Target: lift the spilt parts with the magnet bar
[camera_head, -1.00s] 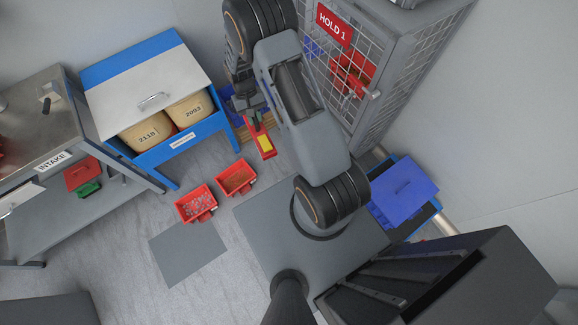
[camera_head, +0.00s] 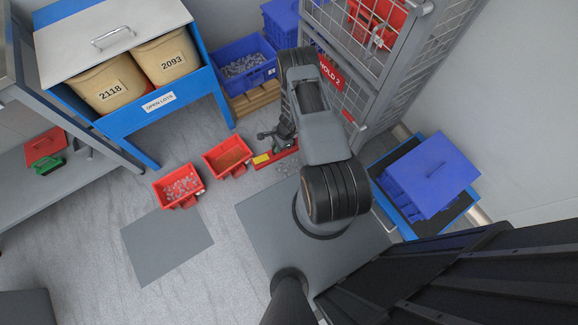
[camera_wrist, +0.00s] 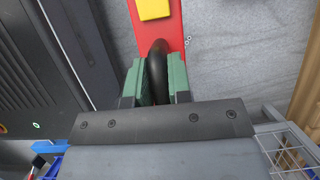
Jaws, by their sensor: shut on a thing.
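The magnet bar (camera_head: 288,153) is red with a yellow patch, low over the floor in the head view. In the wrist view the red bar (camera_wrist: 178,33) has a black arched handle (camera_wrist: 157,68). My gripper (camera_wrist: 157,84) is shut on this handle between its green finger pads, and it also shows in the head view (camera_head: 283,134). Small grey spilt parts (camera_head: 286,169) lie on the floor just in front of the bar. A few also show beside the bar in the wrist view (camera_wrist: 188,42). I cannot tell whether any cling to the bar's hidden underside.
Two red bins stand left of the bar, one with grey parts (camera_head: 180,184), one with brown contents (camera_head: 228,154). Behind are a blue crate (camera_head: 262,79) on a pallet and the wire cage (camera_head: 360,88). A grey mat (camera_head: 166,247) lies on open floor at left.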

